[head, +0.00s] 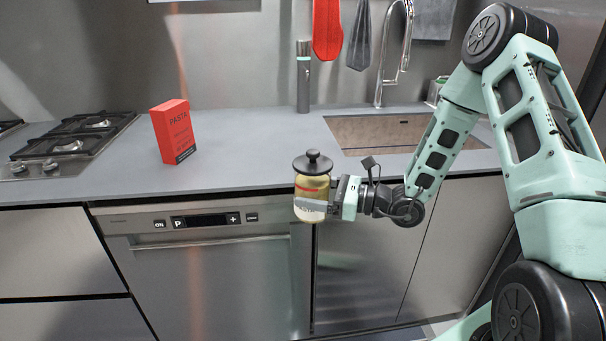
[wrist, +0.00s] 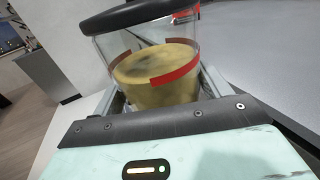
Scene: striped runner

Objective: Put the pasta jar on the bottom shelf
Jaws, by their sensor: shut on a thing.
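The pasta jar (head: 312,187) is a clear jar with a black knobbed lid, yellowish contents and a red band. My gripper (head: 316,206) is shut on its lower part and holds it upright in front of the counter's front edge. I cannot make out a bottom shelf in either view.
A red pasta box (head: 173,131) stands on the grey counter (head: 235,150), right of the gas hob (head: 72,140). A grey bottle (head: 303,78) stands at the back. A sink (head: 380,132) with a tap is at the right. A dishwasher (head: 210,270) and closed cabinet fronts (head: 370,265) lie below.

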